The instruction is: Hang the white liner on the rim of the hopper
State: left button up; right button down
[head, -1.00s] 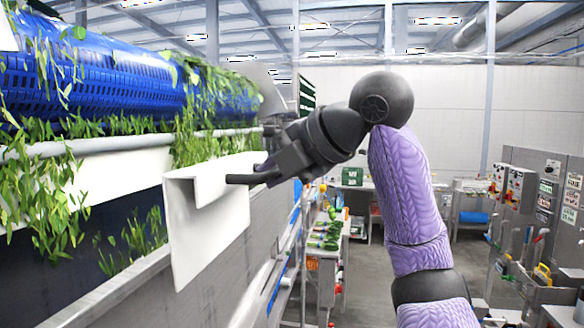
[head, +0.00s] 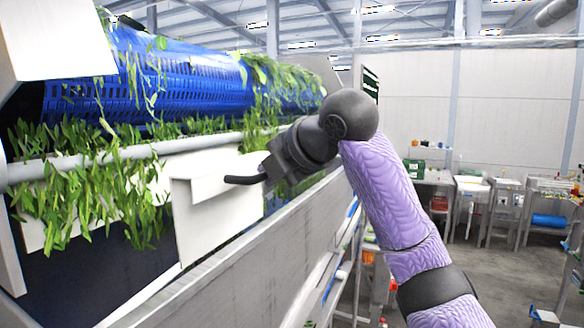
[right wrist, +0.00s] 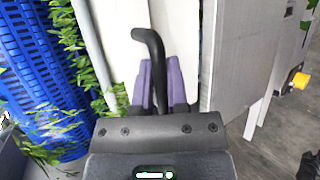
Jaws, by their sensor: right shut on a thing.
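The white liner (head: 215,215) is a stiff pale sheet with a folded top, upright in the middle of the head view. My right gripper (head: 262,174) is shut at the liner's upper part. A black bent bar (right wrist: 152,45) runs between its purple fingers in the right wrist view, with pale sheet (right wrist: 118,35) beside it. I take the grey metal wall with a long top edge (head: 290,235) as the hopper's rim. The liner's lower edge is close to this edge; I cannot tell whether they touch. My left gripper is not in view.
A blue perforated drum (head: 190,80) with green leaves lies behind the liner, above a grey rail (head: 130,155) with leaves hanging from it. A white panel (head: 60,40) stands at the upper left. Tables (head: 470,185) stand far back on the right. Open floor lies right of my arm.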

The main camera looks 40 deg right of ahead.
notch_tip(320, 180, down, 14)
jog(key=b, duration=1)
jog(key=shift+w+b, duration=0.3)
jog(key=shift+b, duration=0.1)
jog(key=shift+a, duration=0.1)
jog(key=c, duration=0.6)
grip_release()
